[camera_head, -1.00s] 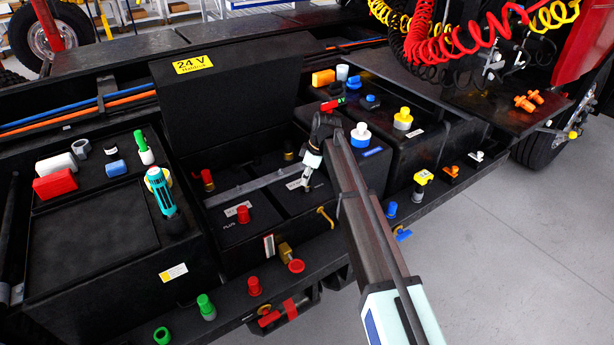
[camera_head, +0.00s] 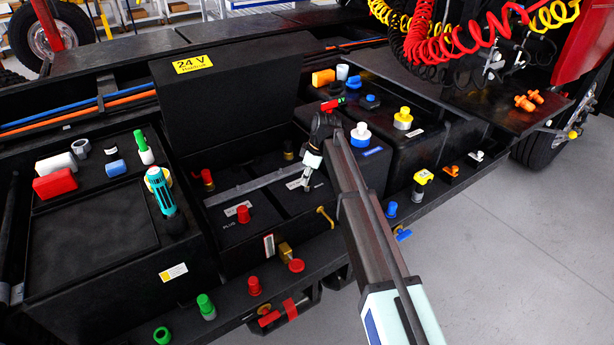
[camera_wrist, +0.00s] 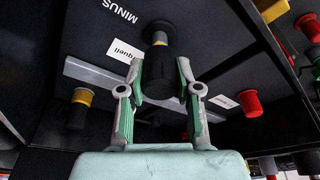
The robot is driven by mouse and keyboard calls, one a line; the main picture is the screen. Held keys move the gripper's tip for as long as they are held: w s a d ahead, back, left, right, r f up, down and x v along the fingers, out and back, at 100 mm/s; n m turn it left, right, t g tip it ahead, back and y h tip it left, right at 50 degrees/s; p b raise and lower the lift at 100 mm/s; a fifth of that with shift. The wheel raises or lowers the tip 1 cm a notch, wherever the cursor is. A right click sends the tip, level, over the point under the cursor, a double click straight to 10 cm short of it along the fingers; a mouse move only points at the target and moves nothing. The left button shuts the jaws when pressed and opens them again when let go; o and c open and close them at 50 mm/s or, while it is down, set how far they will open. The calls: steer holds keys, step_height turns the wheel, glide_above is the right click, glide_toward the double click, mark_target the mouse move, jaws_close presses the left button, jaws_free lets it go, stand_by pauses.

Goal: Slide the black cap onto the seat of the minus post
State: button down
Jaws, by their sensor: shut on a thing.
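In the wrist view my gripper (camera_wrist: 158,100) is shut on the black cap (camera_wrist: 158,74), with one pale green finger on each side. The minus post (camera_wrist: 159,38), dark with a grey and yellow band, stands beyond the cap, near the printed word MINUS. The cap lines up with the post and overlaps its end in the picture. I cannot tell whether the cap touches the post or how far it is over it. In the head view my gripper (camera_head: 308,178) points down at the battery box, and the cap is too small to make out.
A grey bar (camera_head: 245,188) crosses the battery top. A red cap (camera_head: 243,214) stands by the PLUS label, another red-capped post (camera_head: 207,179) behind. A dark post with a yellow band (camera_wrist: 80,107) is left in the wrist view. The open 24 V lid (camera_head: 230,100) rises behind.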

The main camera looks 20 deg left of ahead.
steer(key=shift+f, duration=0.25)
steer(key=shift+f+b, duration=0.35)
steer(key=shift+f, duration=0.35)
steer(key=shift+f+b, duration=0.3)
steer(key=shift+f, duration=0.4)
steer(key=c, duration=0.7)
jaws_free()
steer(key=shift+r, duration=0.15)
steer(key=v, duration=1.1)
steer(key=shift+d+r, duration=0.1)
steer(key=shift+r, duration=0.3)
